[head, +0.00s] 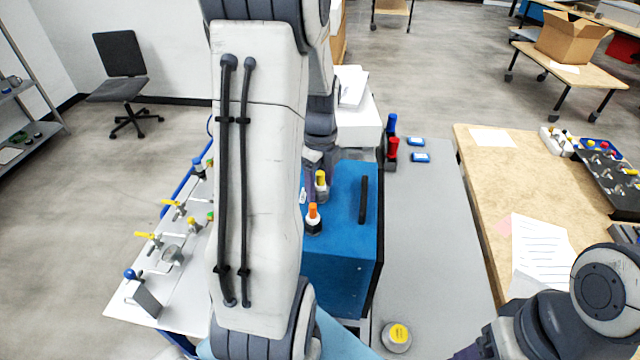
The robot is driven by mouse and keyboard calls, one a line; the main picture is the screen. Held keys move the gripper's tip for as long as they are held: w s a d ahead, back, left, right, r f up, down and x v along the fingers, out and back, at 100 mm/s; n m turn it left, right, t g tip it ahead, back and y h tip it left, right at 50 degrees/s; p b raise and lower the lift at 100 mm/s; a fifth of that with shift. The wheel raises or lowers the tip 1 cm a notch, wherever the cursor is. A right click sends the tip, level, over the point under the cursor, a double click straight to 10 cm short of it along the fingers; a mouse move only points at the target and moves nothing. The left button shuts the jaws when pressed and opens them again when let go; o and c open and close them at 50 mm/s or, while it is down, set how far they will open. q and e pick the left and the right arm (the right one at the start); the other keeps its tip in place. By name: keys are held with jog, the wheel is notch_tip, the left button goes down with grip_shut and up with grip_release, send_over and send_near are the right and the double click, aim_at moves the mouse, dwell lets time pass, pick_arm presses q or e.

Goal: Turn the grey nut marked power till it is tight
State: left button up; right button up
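The blue analyser box (350,240) stands on the grey bench, with a black handle (363,200) on top. An orange-capped bottle (313,219) and a yellow-capped bottle (321,188) are at its left part. My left arm crosses in front and hides the box's left side. My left gripper (311,166) points down by the yellow-capped bottle; its fingertips are mostly hidden, so I cannot tell its opening or contact. I cannot make out a grey nut marked power. My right arm shows at the lower right, its gripper out of view.
A round grey piece with a yellow top (398,335) sits on the grey bench (440,230). Red (392,153) and blue bottles stand farther back. A white panel with valves (172,255) is left, a wooden table (480,180) right. The bench's right part is mostly clear.

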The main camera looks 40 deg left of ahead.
pick_arm(q)
jog(key=shift+n, duration=1.2)
jog(key=n+p, duration=0.1)
jog(key=n, duration=0.3)
jog(key=n+p, duration=0.1)
jog(key=n, duration=0.5)
jog(key=shift+s, duration=0.1)
jog(key=n+p, duration=0.1)
jog(key=n, duration=1)
jog(key=shift+n, duration=0.3)
